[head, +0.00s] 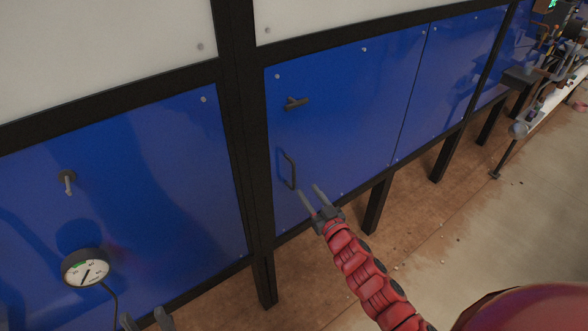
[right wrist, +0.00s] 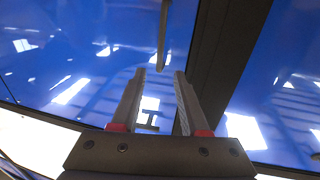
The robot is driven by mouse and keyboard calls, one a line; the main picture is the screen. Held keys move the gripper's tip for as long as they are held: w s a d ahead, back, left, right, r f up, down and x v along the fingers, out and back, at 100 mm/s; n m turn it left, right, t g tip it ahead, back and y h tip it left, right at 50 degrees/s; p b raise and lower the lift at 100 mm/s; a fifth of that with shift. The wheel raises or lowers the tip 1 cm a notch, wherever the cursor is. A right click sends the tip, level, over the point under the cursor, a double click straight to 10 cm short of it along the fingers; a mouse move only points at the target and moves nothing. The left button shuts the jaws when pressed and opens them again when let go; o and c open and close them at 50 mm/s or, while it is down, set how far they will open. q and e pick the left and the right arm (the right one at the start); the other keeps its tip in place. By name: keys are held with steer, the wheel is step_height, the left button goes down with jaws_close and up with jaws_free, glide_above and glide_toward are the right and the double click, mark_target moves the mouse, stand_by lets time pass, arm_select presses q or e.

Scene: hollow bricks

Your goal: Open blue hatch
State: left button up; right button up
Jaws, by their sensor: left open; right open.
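The blue hatch (head: 345,125) is a flat panel in a dark frame in the head view and looks closed. It has a dark bar handle (head: 289,170) at its lower left and a small T-shaped latch (head: 296,103) above. In the right wrist view the handle (right wrist: 163,35) lies just beyond the fingertips, and the latch (right wrist: 147,122) shows between the fingers. My right gripper (head: 309,190) is open and empty, just below and right of the handle. My left gripper (head: 143,317) shows only its fingertips at the bottom edge, apart and empty.
A black frame post (head: 240,130) stands left of the hatch. Another blue panel (head: 130,190) with a latch (head: 67,180) and a round gauge (head: 85,268) is at the left. Dark legs (head: 377,205) stand below. A cluttered bench (head: 560,85) is at the far right.

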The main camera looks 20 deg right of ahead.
steer(key=p, duration=0.3)
glide_above(294, 189)
steer(key=shift+w, duration=0.3)
steer(key=shift+d, duration=0.1)
steer(key=shift+c, duration=0.2)
jaws_close()
stand_by(1.2)
